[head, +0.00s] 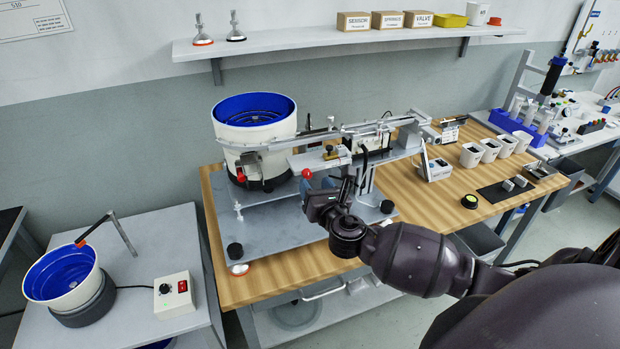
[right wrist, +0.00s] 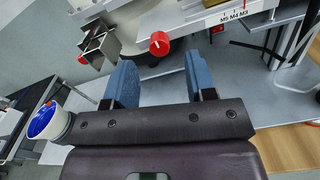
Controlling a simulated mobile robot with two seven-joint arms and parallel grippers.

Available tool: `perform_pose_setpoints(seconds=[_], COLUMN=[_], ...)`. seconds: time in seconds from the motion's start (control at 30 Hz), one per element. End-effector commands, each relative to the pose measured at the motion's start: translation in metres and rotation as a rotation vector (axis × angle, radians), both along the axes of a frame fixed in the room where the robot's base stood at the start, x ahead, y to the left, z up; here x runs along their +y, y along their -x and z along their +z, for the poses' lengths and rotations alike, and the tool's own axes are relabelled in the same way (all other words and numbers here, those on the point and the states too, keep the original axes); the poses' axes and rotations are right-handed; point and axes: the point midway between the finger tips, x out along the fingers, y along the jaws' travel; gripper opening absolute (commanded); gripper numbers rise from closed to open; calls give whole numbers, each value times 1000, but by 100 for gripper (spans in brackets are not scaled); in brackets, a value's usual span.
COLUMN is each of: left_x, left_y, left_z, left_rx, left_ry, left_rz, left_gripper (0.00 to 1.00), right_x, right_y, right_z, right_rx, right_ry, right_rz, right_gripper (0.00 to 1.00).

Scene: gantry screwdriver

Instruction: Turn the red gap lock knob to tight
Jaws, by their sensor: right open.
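The red knob (head: 306,173) sits at the front of the feeder track, to the right of the white bowl. In the right wrist view the round red knob (right wrist: 160,44) has a white pointer line and lies just beyond and between the fingertips. My right gripper (head: 317,192) is in front of it and below it, with its blue fingers apart. In the right wrist view the gripper (right wrist: 160,66) is open and nothing is between its pads. I cannot tell whether a finger touches the knob. My left gripper is not in view.
A scale marked M5 M4 M3 (right wrist: 230,17) is right of the knob. Another red part (head: 241,176) is on the white feeder bowl (head: 228,125). The grey base plate (head: 275,232) lies below. White cups (head: 471,155) stand on the wooden bench (head: 435,200) at right.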

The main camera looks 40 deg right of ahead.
Motion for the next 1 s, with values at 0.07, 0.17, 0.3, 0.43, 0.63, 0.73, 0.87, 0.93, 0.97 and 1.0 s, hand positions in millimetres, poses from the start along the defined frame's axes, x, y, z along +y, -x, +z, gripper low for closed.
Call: perform_pose_setpoints(seconds=[0.07, 0.17, 0.3, 0.43, 0.63, 0.73, 0.87, 0.93, 0.97, 1.0], left_x=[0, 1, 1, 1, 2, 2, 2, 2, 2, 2], left_y=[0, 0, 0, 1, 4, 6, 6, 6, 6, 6], left_z=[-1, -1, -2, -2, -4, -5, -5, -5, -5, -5], left_rx=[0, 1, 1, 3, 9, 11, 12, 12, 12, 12], left_ry=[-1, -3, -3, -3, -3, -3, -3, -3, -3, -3], left_rz=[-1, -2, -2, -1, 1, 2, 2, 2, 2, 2], left_gripper=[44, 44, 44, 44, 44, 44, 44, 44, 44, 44], right_x=[-3, -6, -8, -9, -9, -9, -9, -9, -9, -9], right_y=[-13, -24, -34, -37, -37, -37, -37, -37, -37, -37], right_z=[0, 0, 0, 0, 0, 0, 0, 0, 0, 0], right_rx=[0, 0, 0, 0, 0, 0, 0, 0, 0, 0], right_ry=[-1, -1, -2, -2, -2, -2, -2, -2, -2, -2], right_rz=[0, 0, 0, 1, 1, 1, 1, 0, 0, 0], right_gripper=[51, 51, 51, 51, 51, 41, 22, 11, 6, 1])
